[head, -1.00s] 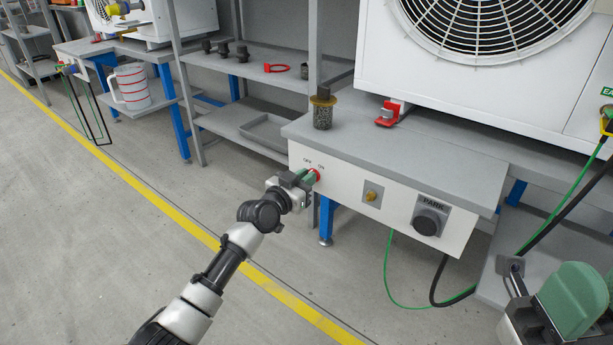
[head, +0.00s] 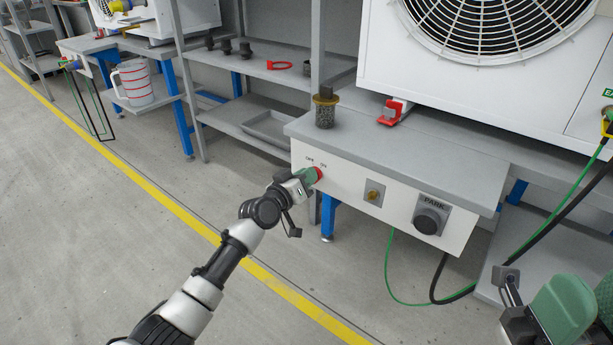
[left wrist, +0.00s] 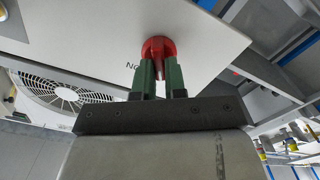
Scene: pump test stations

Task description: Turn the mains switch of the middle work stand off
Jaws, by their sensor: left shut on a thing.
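The red mains switch (head: 319,173) is at the left end of the white front panel (head: 342,196) of the near work stand, under the OFF and ON marks. My left gripper (head: 309,178) is shut on it, its green fingers on either side of the red knob. In the left wrist view the knob (left wrist: 158,46) sits between the fingertips (left wrist: 158,72), and the ON mark shows upside down beside it. The fingers partly hide the knob, so I cannot tell which mark it points to. My right gripper (head: 560,305) is partly in view at the lower right; its jaws do not show clearly.
The panel also carries a brass button (head: 373,194) and a dark PARK knob (head: 430,220). A filter jar (head: 325,108) and a red-and-grey part (head: 394,112) are on the top. Green and black cables hang at the right. Floor at the left is clear.

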